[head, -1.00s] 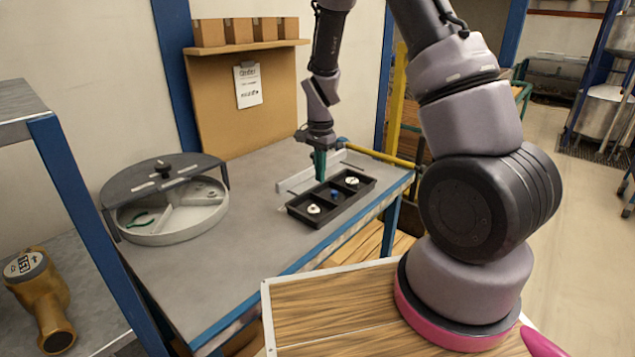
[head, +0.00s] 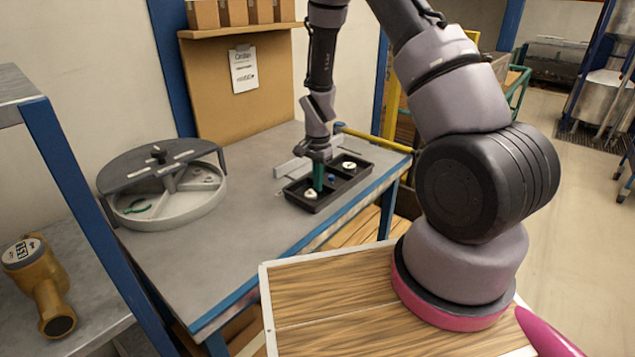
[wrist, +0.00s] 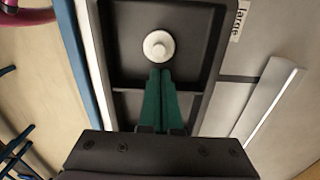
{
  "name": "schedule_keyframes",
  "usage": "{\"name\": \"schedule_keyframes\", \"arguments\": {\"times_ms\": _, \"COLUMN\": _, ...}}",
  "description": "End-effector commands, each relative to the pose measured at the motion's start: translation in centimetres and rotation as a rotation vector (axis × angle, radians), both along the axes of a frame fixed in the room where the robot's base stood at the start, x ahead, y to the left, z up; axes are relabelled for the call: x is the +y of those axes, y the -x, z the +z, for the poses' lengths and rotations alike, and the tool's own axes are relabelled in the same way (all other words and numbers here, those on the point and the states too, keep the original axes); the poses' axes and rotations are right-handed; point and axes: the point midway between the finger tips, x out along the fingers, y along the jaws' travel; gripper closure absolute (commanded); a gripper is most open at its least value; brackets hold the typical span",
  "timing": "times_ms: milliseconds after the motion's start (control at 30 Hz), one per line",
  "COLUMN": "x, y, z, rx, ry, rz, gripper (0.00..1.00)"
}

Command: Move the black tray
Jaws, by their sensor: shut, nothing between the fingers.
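The black tray (head: 347,191) lies on the grey bench near its right front edge. It has compartments holding a white round part (head: 311,193), a small blue part (head: 331,178) and another white part (head: 349,165). In the wrist view the fingertips (wrist: 160,73) are beside a white round part (wrist: 158,46), over the tray (wrist: 125,60). I cannot tell whether they touch the part or the tray.
A light metal bar (wrist: 268,100) lies beside the tray. A round divided container (head: 168,208) with a dark raised lid stands on the bench's left. A yellow handheld device (head: 42,285) sits on the left shelf. The bench between container and tray is clear.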

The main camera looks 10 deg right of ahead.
Motion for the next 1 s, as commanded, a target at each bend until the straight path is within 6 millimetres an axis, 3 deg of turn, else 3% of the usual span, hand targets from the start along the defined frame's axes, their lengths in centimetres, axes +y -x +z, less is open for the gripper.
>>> {"name": "schedule_keyframes", "arguments": {"times_ms": 167, "x": -2.9, "y": -1.9, "z": 0.0, "rx": -0.001, "ry": 0.001, "rz": -0.008, "gripper": 1.00}}
{"name": "schedule_keyframes", "arguments": {"times_ms": 500, "x": -10.5, "y": -7.0, "z": 0.0, "rx": -0.001, "ry": 0.001, "rz": -0.004, "gripper": 1.00}}
{"name": "schedule_keyframes", "arguments": {"times_ms": 667, "x": -11.9, "y": -8.0, "z": 0.0, "rx": -0.001, "ry": 0.001, "rz": -0.002, "gripper": 1.00}}
{"name": "schedule_keyframes", "arguments": {"times_ms": 1000, "x": -12.0, "y": -8.0, "z": 0.0, "rx": 0.000, "ry": 0.000, "rz": -0.001, "gripper": 1.00}}
